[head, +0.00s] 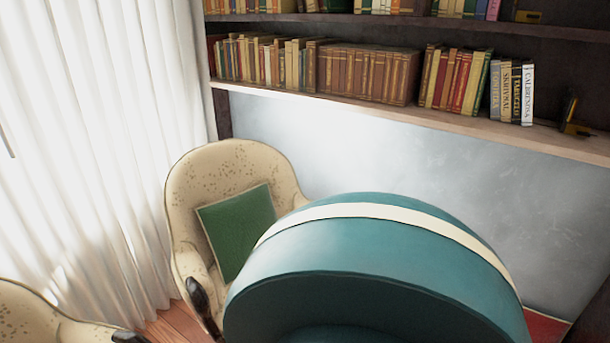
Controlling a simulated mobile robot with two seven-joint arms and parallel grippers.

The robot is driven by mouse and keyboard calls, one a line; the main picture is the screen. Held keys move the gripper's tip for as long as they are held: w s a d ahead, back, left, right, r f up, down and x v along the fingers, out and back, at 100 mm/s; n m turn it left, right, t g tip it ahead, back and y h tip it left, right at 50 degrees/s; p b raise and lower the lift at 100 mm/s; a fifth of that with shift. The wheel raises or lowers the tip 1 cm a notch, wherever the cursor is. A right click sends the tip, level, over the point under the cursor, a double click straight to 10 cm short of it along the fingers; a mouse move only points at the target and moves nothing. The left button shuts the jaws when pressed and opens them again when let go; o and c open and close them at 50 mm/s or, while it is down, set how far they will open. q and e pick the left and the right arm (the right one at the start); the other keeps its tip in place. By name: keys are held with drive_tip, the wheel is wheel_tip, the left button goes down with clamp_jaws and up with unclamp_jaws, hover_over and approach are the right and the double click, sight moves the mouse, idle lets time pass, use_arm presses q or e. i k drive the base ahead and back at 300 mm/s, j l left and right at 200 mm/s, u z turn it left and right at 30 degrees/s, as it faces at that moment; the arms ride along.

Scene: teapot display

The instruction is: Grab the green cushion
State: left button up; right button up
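The green cushion (238,229) is square and leans tilted against the backrest of a cream speckled armchair (188,190), left of centre in the head view. Its lower right part is hidden behind a large teal rounded form. The chair's right arm and most of its seat are hidden too. Neither of my grippers shows in this view, and nothing is seen touching the cushion.
The large teal form (370,262) with a cream band fills the lower middle; I cannot tell what it is. A second cream armchair (35,318) is at the lower left. White curtains (95,140) hang at left. Bookshelves (430,118) run along the back wall.

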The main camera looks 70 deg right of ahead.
sight(233, 226)
drive_tip(key=z, duration=1.95)
drive_tip(key=i+z, duration=0.5)
drive_tip(key=k+j, duration=0.05)
